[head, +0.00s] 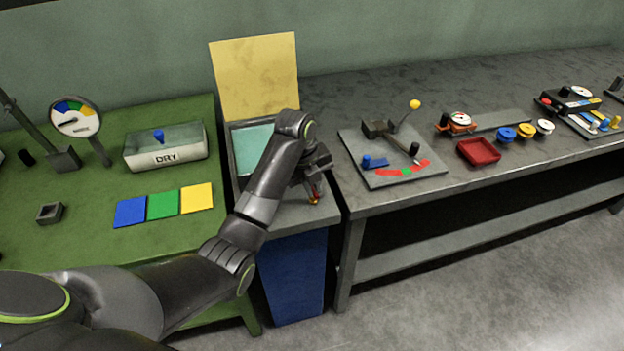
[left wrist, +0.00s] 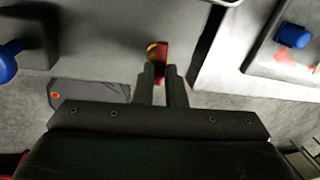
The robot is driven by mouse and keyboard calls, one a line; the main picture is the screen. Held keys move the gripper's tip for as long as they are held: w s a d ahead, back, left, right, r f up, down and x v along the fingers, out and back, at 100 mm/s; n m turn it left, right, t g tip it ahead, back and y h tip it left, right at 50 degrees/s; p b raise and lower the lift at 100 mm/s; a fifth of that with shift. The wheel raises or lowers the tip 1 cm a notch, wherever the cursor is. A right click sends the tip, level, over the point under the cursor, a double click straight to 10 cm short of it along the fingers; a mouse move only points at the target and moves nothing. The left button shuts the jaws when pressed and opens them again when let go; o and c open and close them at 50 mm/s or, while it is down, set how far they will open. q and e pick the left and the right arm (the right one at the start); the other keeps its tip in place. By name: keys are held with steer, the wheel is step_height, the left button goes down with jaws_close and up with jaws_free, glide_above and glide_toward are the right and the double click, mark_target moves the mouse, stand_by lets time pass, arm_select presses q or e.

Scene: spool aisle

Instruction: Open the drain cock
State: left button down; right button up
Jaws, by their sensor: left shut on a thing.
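The drain cock (head: 314,199), a small red piece with a yellow part, sits at the front of the grey-topped basin unit with the blue lower front. In the left wrist view its red handle (left wrist: 162,50) shows at the tips of my left gripper's fingers, with the yellow part beside it. My left gripper (head: 314,186) reaches down over the front edge of the unit and is shut on the red handle. The fingers (left wrist: 163,75) hide part of it. How far the cock is turned I cannot tell. My right gripper is not in view.
The basin (head: 235,160) has a raised yellowish lid (head: 255,75), and my arm covers part of it. A green table (head: 90,225) with a box marked DRY (head: 165,148) stands left. A grey bench (head: 460,185) with a lever board (head: 390,178) stands close on the right.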

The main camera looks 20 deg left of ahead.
arm_select(q)
steer(key=n+p, duration=0.3)
steer(key=n+y+p, duration=0.1)
steer(key=n+p, duration=0.2)
steer(key=p, duration=0.1)
steer(key=n+p, duration=0.3)
steer(key=p, duration=0.1)
steer(key=shift+w+d+r+t+y, duration=0.1)
steer(key=shift+d+r+t+y, duration=0.2)
steer(key=n+p, duration=0.2)
steer(key=n, duration=0.1)
steer(key=shift+w+f+n+y+p, duration=0.1)
steer(key=shift+f+n+y+p, duration=0.05)
steer(key=shift+n+y+p, duration=0.2)
steer(key=shift+w+d+f+n+y+p, duration=0.15)
steer(key=shift+n+p, duration=0.2)
steer(key=shift+n, duration=0.5)
steer(key=shift+a+r+n+y+p, duration=0.1)
steer(key=shift+n+p, duration=0.25)
steer(key=shift+n, duration=0.45)
steer(key=shift+f, duration=0.1)
steer(key=c, duration=1.5)
jaws_free()
steer(key=v, duration=0.5)
steer(key=b+v, duration=0.1)
steer(key=v, duration=1.1)
steer(key=shift+w+d+r, duration=0.1)
steer(key=shift+w+r, duration=0.1)
steer(key=shift+r, duration=0.05)
